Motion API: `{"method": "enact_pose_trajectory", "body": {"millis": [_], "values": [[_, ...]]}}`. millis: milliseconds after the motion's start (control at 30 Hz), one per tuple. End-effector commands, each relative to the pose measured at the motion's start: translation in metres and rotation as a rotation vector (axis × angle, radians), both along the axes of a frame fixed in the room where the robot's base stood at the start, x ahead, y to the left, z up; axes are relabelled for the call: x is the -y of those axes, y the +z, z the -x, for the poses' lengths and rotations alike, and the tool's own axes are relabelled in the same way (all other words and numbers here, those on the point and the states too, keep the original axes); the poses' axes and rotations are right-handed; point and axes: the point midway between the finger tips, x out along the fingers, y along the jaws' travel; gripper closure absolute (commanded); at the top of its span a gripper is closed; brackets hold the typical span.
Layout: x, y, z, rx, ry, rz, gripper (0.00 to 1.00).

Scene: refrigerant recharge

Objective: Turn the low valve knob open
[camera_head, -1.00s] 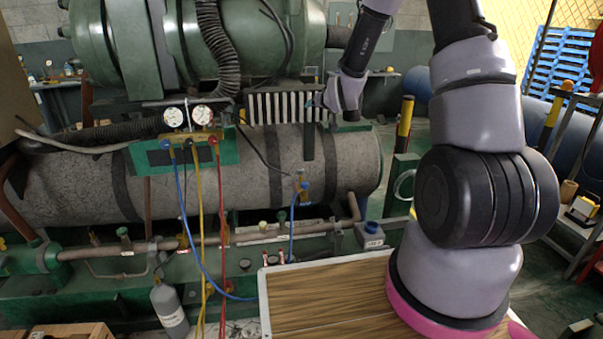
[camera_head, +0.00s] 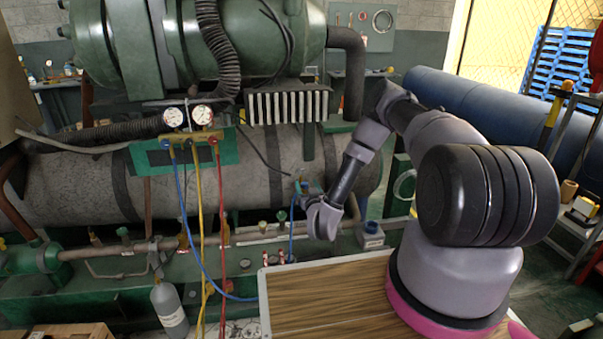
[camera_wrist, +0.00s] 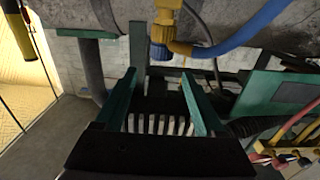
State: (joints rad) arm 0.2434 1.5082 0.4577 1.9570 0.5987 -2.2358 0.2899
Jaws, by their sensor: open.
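A brass-yellow valve fitting with a blue knob-like part (camera_wrist: 160,50) shows at the top middle of the wrist view, joined to a blue hose (camera_wrist: 235,28). It sits against the grey tank. My gripper (camera_wrist: 158,75) has its two green fingers apart, with nothing between them. The fitting lies just beyond the fingertips, roughly centred between them; I cannot tell the exact gap. In the head view, my gripper (camera_head: 310,196) is low in front of the tank, by the fitting (camera_head: 303,183), and partly covers it.
The gauge manifold (camera_head: 183,153) hangs left of my arm, with blue, yellow and red hoses below. Pipes and small fittings run along the green base (camera_head: 120,290). A wood-topped table (camera_head: 325,300) is below my arm. White fins (camera_head: 288,105) stand above the tank.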

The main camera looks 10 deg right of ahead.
Motion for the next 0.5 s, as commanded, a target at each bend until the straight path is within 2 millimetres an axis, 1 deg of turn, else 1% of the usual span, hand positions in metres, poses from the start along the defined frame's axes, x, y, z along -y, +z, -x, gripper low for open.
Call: {"method": "enact_pose_trajectory", "body": {"millis": [167, 400, 500], "values": [[-0.002, 0.003, -0.027, 0.006, 0.003, 0.002, 0.29], [-0.001, 0.002, -0.073, 0.005, 0.002, 0.003, 0.29], [-0.001, 0.001, -0.087, 0.003, 0.001, 0.001, 0.29]]}}
